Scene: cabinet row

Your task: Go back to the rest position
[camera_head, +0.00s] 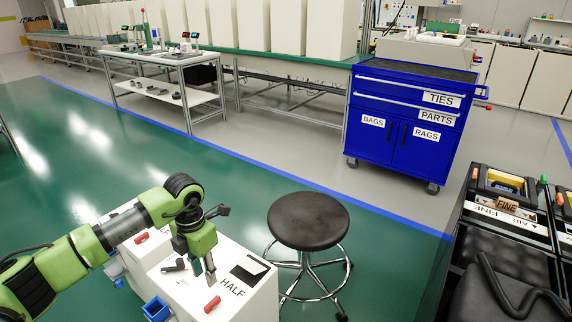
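My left arm comes in from the lower left, green with dark joints. Its gripper (196,268) hangs over the top of a white cabinet marked HALF (246,304). The fingers look spread apart, with nothing seen between them. I cannot tell whether a fingertip touches the cabinet top. My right gripper is not in view.
A round black stool (308,221) stands just right of the white cabinet. A blue drawer cabinet (400,120) stands behind on the right. Black bins and a tray marked FINE (506,204) fill the lower right. A white workbench (160,58) stands at the back left. Green floor between is clear.

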